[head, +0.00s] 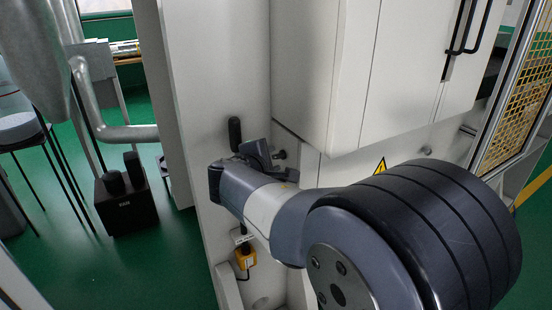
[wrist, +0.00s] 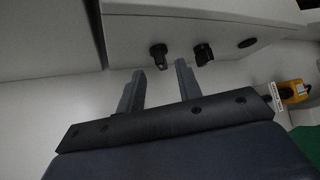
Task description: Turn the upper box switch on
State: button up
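In the wrist view, two black knob-like switches stick out of the white box face: a left one (wrist: 158,56) and a right one (wrist: 203,54). I cannot tell which is the upper box switch, or whether either is on. My gripper (wrist: 161,67) is open, with its two fingers apart and nothing seen between them. The left switch appears just beyond the gap between the fingertips; contact cannot be made out. In the head view, my arm reaches to the white panel, and its end partly hides what is there.
A dark oval piece (wrist: 248,43) sits right of the switches. A yellow box (head: 245,257) with a tag is low on the panel, also in the wrist view (wrist: 294,91). A white cabinet (head: 350,75) overhangs at right.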

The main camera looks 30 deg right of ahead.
aim_at(277, 158)
jog(key=shift+x, duration=1.95)
jog(key=shift+c, duration=0.4)
grip_shut()
